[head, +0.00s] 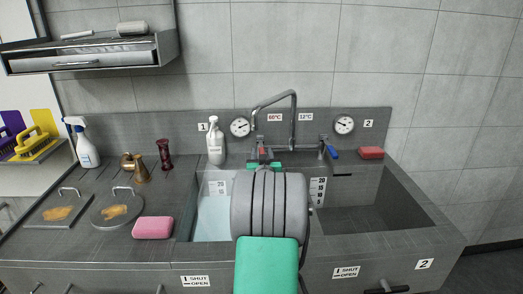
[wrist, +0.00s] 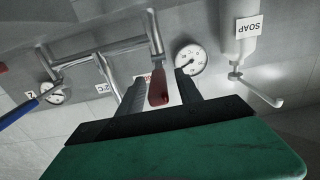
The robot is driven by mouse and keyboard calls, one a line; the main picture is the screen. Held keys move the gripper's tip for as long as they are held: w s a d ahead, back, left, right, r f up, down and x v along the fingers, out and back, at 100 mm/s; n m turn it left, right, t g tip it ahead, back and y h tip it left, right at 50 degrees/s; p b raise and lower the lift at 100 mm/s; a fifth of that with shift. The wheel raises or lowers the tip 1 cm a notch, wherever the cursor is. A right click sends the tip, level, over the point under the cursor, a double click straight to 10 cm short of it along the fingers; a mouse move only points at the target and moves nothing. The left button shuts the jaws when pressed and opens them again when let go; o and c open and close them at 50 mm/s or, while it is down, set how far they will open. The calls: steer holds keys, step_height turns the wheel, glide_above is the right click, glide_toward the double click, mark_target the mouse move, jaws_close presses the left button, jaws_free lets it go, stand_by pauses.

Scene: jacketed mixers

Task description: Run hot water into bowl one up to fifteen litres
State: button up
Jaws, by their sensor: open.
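Bowl one (head: 205,232) is the left basin of the grey sink; its inside looks pale, and I cannot tell the water level. Its scale plate (head: 217,188) shows 20 near the top; my arm hides the bowl's right part. The spout (head: 275,99) arches from the tap and ends toward the left, above my gripper. The red lever (wrist: 158,88) stands between the fingers of my open gripper (wrist: 161,98) in the wrist view. In the head view my gripper (head: 263,164) is at the left tap valve. I cannot tell whether the fingers touch the lever.
The blue lever (head: 333,152) is right of the tap, also seen in the wrist view (wrist: 30,106). Bowl two (head: 365,215) is on the right. A left gauge (head: 240,127), right gauge (head: 344,124) and soap bottle (head: 215,143) stand behind. A pink sponge (head: 153,227) lies left.

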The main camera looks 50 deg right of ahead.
mark_target(261, 149)
steer(key=shift+x, duration=1.4)
steer(key=shift+c, duration=0.4)
jaws_close()
